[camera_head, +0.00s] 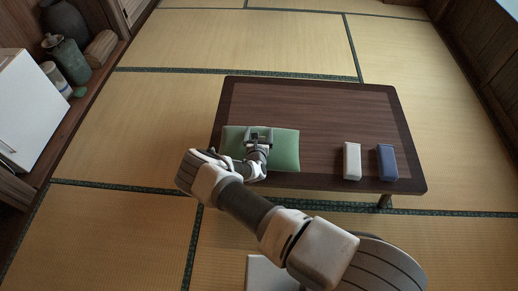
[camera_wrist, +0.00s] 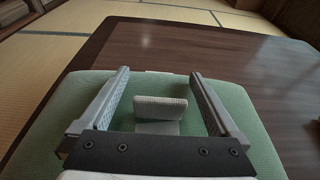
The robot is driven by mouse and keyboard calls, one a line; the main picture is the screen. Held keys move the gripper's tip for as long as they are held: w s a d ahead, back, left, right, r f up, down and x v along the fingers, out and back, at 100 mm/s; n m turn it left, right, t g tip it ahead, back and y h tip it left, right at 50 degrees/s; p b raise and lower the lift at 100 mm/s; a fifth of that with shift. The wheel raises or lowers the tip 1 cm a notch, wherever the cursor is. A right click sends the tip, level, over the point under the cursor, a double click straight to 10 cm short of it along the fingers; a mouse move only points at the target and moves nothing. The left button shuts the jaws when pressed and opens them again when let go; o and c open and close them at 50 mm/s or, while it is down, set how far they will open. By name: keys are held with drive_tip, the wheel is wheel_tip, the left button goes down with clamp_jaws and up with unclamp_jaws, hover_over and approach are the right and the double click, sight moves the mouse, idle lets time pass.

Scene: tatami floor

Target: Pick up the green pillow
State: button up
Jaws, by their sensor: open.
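The green pillow (camera_head: 286,149) lies flat on the left part of a low dark wooden table (camera_head: 320,115). My gripper (camera_head: 259,133) is over the middle of the pillow, and my arm hides part of its near left side. In the wrist view the pillow (camera_wrist: 248,117) fills the lower part of the picture under and around my gripper (camera_wrist: 160,90). The two fingers stand wide apart with a small pale block-shaped piece showing between them. I cannot tell whether the fingers touch the pillow.
A white block (camera_head: 352,161) and a blue block (camera_head: 386,162) stand on the table's right side near its front edge. The table's far half is clear. A white cabinet (camera_head: 28,105) and a shelf with jars (camera_head: 68,60) are at the left. Tatami floor (camera_head: 130,130) surrounds the table.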

clamp_jaws()
idle(0.4)
drive_tip(key=shift+r, duration=0.15)
